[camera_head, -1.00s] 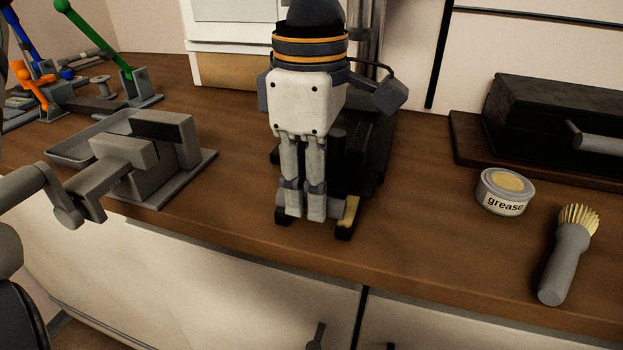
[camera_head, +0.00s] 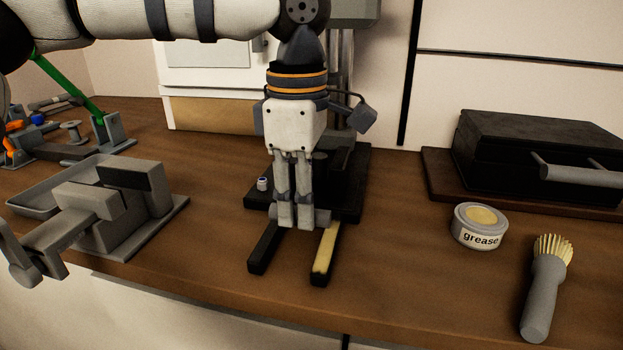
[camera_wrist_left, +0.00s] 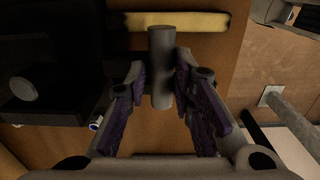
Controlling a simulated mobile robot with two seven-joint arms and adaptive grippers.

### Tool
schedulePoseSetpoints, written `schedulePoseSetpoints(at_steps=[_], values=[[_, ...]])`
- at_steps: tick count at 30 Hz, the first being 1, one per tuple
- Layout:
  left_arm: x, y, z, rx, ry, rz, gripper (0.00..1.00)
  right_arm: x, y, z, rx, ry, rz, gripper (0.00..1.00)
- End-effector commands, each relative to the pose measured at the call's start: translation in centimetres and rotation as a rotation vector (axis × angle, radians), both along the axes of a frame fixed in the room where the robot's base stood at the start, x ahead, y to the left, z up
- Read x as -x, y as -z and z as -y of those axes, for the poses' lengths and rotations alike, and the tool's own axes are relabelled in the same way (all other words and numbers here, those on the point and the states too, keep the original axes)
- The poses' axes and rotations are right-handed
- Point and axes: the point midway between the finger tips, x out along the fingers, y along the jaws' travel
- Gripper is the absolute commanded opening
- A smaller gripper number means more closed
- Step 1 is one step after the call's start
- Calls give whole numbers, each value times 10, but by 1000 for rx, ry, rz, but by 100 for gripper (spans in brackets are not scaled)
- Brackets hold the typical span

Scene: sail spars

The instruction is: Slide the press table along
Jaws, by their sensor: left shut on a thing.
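The press (camera_head: 350,185) is a dark machine with a grey column behind my left gripper. Two dark rails run forward from it: a plain left rail (camera_head: 264,248) and a right rail with a yellow top (camera_head: 325,250). My left gripper (camera_head: 297,222) points down and is shut on a grey round bar (camera_head: 318,215) lying across the rails. In the left wrist view the bar (camera_wrist_left: 161,65) sits between the purple-padded fingers (camera_wrist_left: 160,90), near the yellow strip (camera_wrist_left: 180,22). The press table itself is largely hidden behind the gripper. My right gripper is not in view.
A grey vise (camera_head: 130,215) with a tray stands to the left. A grease tin (camera_head: 478,228), a brush (camera_head: 543,285) and a black box (camera_head: 540,150) are to the right. Bare wood (camera_head: 400,250) lies between rails and tin.

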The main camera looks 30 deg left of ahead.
Motion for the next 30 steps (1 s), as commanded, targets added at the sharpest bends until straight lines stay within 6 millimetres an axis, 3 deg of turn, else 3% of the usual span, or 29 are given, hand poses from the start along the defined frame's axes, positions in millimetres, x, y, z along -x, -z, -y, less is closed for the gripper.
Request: schedulePoseSetpoints(at_steps=[1, 26, 27, 30], values=[[-3, 14, -1, -2, 0, -30, 0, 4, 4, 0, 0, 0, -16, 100], [-56, 14, -14, -3, 0, -30, 0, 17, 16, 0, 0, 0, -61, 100], [-56, 13, -14, -4, 1, -28, 29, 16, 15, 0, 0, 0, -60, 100], [-56, 13, -14, -3, 1, -27, 46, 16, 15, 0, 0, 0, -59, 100]])
